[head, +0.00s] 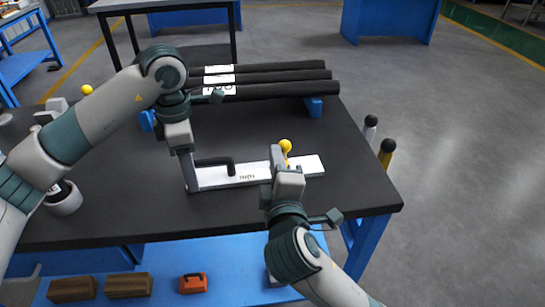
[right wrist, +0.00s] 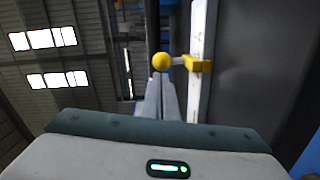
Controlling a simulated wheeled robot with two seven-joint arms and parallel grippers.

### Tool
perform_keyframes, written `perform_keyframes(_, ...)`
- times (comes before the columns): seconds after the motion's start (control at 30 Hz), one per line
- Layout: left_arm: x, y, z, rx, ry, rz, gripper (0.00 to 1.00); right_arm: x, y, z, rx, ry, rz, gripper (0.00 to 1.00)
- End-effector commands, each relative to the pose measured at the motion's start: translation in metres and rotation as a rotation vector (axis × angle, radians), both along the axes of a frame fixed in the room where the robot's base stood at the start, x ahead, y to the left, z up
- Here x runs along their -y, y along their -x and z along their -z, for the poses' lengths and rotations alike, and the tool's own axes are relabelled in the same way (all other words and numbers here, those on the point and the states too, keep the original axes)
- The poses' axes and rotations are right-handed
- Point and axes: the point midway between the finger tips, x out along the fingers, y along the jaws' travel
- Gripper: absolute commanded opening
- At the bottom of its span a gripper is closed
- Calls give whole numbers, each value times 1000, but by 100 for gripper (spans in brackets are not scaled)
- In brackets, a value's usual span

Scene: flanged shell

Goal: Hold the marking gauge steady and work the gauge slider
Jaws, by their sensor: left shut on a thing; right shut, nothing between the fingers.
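The marking gauge (head: 240,175) is a long white bar lying on the dark table top, with a black handle (head: 217,161) near its left end. The gauge slider (head: 286,150) is yellow with a ball knob and sits towards the bar's right part; it also shows in the right wrist view (right wrist: 197,65). My left gripper (head: 189,188) is shut on the gauge at its left end. My right gripper (head: 277,152) is shut and empty, just left of the slider. In the right wrist view its fingertips (right wrist: 161,80) reach close to the ball knob; I cannot tell whether they touch.
Several black rolls with white labels (head: 219,79) lie on blue supports behind the gauge. A white round container (head: 65,200) stands at the table's left. Brown blocks (head: 129,285) and a small red case (head: 193,283) lie on the lower shelf. The table's right part is clear.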

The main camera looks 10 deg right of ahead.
Motion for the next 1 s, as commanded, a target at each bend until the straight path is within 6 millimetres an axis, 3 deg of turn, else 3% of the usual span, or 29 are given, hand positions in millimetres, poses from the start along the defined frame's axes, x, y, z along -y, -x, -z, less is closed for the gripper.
perform_keyframes(0.27, 0, 0, 0, 1, -1, -2, 7, -1, 13, 0, -1, -1, -1, 0)
perform_keyframes(0.53, 0, 0, 0, 1, -1, -2, 7, -3, 52, -2, -2, -3, -1, 0)
perform_keyframes(0.7, 0, 0, 0, 1, -1, -2, 7, -4, 65, -2, -2, -2, -1, 0)
perform_keyframes(1.0, 0, 0, 0, 1, 0, -1, 7, -4, 74, -3, 1, 0, 2, 0)
